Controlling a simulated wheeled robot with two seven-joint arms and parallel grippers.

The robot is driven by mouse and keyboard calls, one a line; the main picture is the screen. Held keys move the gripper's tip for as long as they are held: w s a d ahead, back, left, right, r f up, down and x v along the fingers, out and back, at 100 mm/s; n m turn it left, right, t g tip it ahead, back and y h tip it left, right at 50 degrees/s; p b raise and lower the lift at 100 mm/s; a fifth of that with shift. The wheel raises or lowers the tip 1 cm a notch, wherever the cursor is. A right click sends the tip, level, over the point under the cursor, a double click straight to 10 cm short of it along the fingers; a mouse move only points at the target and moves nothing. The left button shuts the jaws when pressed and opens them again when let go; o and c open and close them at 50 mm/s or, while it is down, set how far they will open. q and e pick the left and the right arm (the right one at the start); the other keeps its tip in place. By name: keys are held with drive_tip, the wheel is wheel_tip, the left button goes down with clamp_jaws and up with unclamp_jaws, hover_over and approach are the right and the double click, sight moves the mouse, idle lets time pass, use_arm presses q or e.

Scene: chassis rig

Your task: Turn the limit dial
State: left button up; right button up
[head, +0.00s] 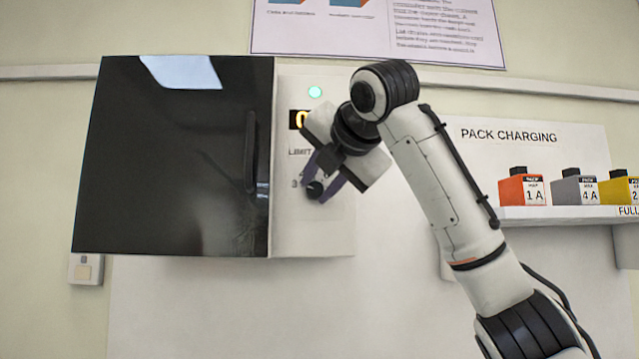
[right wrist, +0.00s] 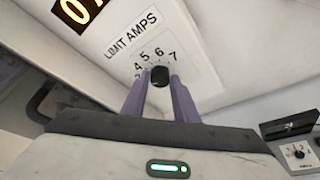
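The limit dial is a small black knob (head: 315,189) on the pale front panel right of the dark door. It also shows in the right wrist view (right wrist: 159,75), below the "LIMIT AMPS" lettering and an arc of numbers; 4, 5, 6 and 7 are readable. My right gripper (head: 312,192) is at the panel with its two purple fingers spread, one on each side of the knob. In the right wrist view the fingertips (right wrist: 160,80) flank the knob closely; firm contact is not clear. The knob's pointer is too dark to read. My left gripper is out of view.
A dark door (head: 175,160) with a vertical handle (head: 251,150) is left of the panel. At right, a charging shelf (head: 560,213) holds orange, grey and yellow packs.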

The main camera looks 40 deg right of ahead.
drive_tip(key=c, duration=0.5)
drive_tip(key=m+b, duration=0.1)
drive_tip(key=m+t+y+b, duration=0.1)
drive_tip(key=m, duration=0.1)
drive_tip(key=shift+d+f+t, duration=0.1)
drive_tip(key=shift+f+t, duration=0.2)
drive_tip(key=m+b, duration=0.1)
drive_tip(key=m+t, duration=0.1)
drive_tip(key=m, duration=0.1)
drive_tip(key=shift+f+m+b, duration=0.2)
drive_tip(key=shift+m+b, duration=0.1)
drive_tip(key=shift+b, duration=0.1)
drive_tip(key=m+t+b, duration=0.1)
drive_tip(key=m+b, duration=0.1)
drive_tip(key=m, duration=0.2)
drive_tip(key=shift+f+t, duration=0.1)
drive_tip(key=shift+t, duration=0.3)
drive_tip(key=shift+m, duration=0.5)
drive_tip(key=shift+m+h+b, duration=0.3)
drive_tip(key=shift+m, duration=0.1)
